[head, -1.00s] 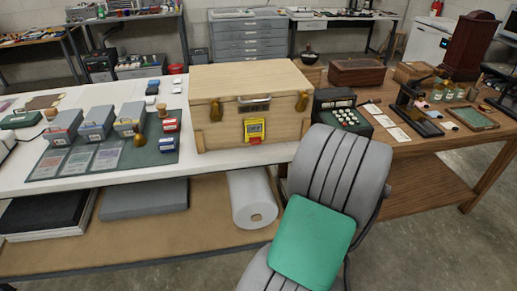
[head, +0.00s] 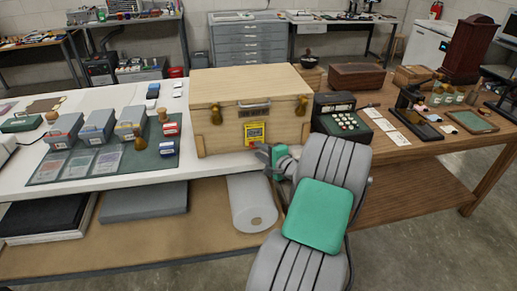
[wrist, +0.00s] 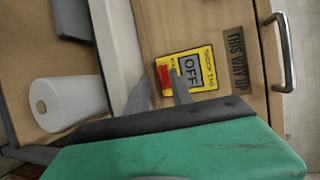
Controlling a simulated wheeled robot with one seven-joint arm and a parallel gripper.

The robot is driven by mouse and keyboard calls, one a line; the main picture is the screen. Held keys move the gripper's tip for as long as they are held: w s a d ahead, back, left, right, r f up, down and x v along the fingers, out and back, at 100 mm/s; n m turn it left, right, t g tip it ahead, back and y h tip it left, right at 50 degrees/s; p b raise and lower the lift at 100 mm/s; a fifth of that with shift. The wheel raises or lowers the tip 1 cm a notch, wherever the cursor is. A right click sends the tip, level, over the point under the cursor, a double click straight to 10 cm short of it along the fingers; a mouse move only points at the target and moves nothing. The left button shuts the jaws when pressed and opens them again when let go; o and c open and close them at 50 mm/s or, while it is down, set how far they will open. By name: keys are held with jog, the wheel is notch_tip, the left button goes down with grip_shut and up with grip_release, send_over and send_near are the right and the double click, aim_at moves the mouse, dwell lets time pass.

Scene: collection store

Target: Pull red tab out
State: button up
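The red tab (wrist: 164,78) sticks out at the edge of a yellow label marked "OFF" (wrist: 193,70) in the wrist view. The label (head: 255,132) is on the front of a pale wooden case (head: 215,138) in the head view. My gripper (wrist: 160,92) is open and empty, with its two fingertips apart close to the tab; one overlaps the label's edge in the picture. I cannot tell whether a finger touches the tab. In the head view my gripper (head: 266,152) is just below and right of the label.
The case stands on a white-topped table (head: 95,195). A metal handle (wrist: 283,52) and a "THIS WAY UP" sign are beside the label in the wrist view.

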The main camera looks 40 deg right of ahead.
jog(key=shift+x, duration=0.85)
jog(key=shift+c, duration=0.2)
grip_shut()
jog(key=shift+s+f, duration=0.1)
dwell(0.4)
